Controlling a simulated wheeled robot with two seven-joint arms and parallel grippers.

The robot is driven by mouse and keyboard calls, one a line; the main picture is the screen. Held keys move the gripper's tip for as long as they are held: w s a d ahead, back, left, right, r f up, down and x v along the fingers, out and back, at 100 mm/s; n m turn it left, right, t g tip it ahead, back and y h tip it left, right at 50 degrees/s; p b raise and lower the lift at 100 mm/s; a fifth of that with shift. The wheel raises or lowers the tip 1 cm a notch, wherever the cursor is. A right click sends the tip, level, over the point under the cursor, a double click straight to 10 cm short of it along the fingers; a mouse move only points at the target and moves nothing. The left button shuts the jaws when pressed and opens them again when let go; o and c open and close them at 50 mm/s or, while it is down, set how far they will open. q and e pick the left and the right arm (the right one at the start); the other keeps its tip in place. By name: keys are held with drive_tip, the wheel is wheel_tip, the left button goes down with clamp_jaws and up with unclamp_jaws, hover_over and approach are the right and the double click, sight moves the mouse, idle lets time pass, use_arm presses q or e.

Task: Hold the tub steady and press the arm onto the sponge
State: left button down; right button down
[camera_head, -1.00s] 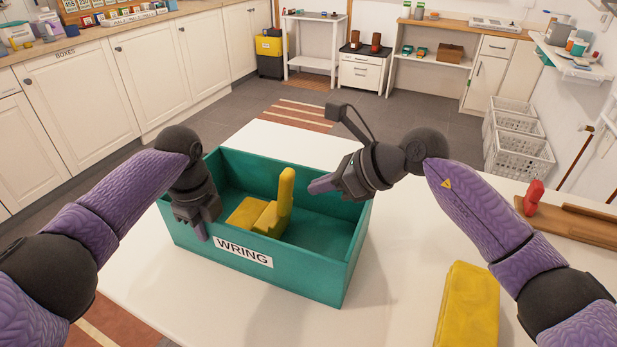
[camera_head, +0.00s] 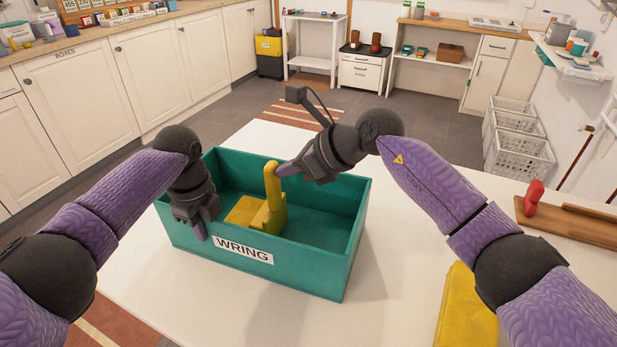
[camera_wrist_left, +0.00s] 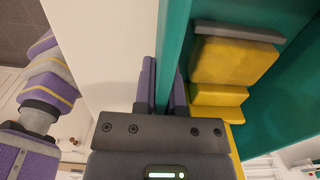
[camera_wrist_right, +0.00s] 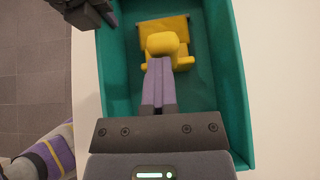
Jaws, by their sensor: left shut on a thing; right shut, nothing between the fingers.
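The green tub (camera_head: 310,265) with a "WRING" label stands on the white table. Inside it is a yellow wringer with an upright arm (camera_head: 272,185) and a flat yellow piece (camera_head: 243,210), perhaps the sponge. The arm stands nearly vertical. My left gripper (camera_head: 198,228) is shut on the tub's near wall at the left; the left wrist view shows its fingers (camera_wrist_left: 162,95) on both sides of the wall. My right gripper (camera_head: 284,170) is shut and empty inside the tub's outline, its fingertips at the arm's right side, apparently touching. The right wrist view shows the arm's top (camera_wrist_right: 162,45) at the fingertips.
A large yellow block (camera_head: 467,310) lies on the table at the front right, partly behind my right arm. A wooden board (camera_head: 575,222) with a red object (camera_head: 534,197) is at the right. The table in front of the tub is clear.

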use_arm(q)
drive_tip(key=shift+d, duration=0.2)
use_arm(e)
drive_tip(key=shift+a+r, duration=0.1)
drive_tip(key=shift+a, duration=0.05)
use_arm(q)
drive_tip(key=shift+a, duration=0.15)
use_arm(e)
drive_tip(key=f+v, duration=0.1)
drive_tip(key=v, duration=1.2)
drive_tip(key=shift+d, duration=0.45)
drive_tip(key=shift+s, duration=0.1)
use_arm(q)
drive_tip(key=c, duration=0.6)
unclamp_jaws()
